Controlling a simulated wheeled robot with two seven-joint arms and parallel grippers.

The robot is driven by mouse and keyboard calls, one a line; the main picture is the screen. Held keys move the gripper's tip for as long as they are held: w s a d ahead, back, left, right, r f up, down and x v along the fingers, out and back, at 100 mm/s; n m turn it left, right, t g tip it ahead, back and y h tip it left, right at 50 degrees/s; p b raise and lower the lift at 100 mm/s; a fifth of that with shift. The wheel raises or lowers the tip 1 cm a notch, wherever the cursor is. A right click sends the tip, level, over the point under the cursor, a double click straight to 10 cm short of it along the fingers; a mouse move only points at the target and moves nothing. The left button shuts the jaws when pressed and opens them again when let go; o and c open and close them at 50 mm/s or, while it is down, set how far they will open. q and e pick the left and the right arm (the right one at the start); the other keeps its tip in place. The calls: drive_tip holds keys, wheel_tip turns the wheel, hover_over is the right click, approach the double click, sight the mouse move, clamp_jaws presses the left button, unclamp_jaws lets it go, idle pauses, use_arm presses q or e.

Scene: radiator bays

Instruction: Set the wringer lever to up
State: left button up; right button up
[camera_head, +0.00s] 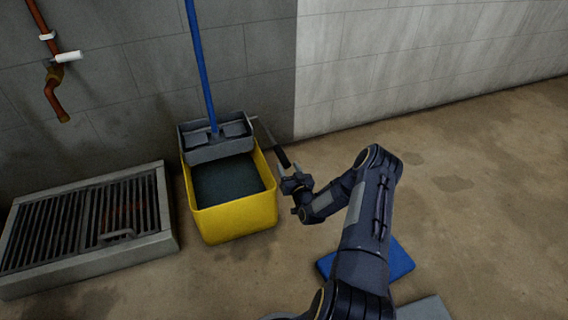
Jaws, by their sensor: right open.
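The yellow mop bucket (235,217) stands on the floor by the wall, with dark water inside. A grey wringer (217,148) sits on its back rim, and a blue mop handle (200,65) rises from it. The wringer lever (281,157) is a thin rod with a black grip; it slants down to the right from the wringer's right side. My right gripper (287,175) is open at the lower end of the black grip. I cannot tell whether it touches the grip or has it between the fingers. My left gripper is out of view.
A floor drain with a grate (50,232) and raised concrete rim lies left of the bucket. A rusty pipe with a white-handled valve (68,57) is on the left wall. A blue flat object (397,262) lies beneath my right arm. The floor at right is clear.

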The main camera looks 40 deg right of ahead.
sight(284, 160)
drive_tip(key=b+x, duration=0.1)
drive_tip(key=x, duration=0.3)
drive_tip(key=shift+f, duration=0.1)
drive_tip(key=shift+w+d, duration=0.1)
drive_tip(key=shift+w, duration=0.3)
drive_tip(key=shift+c, duration=0.2)
clamp_jaws()
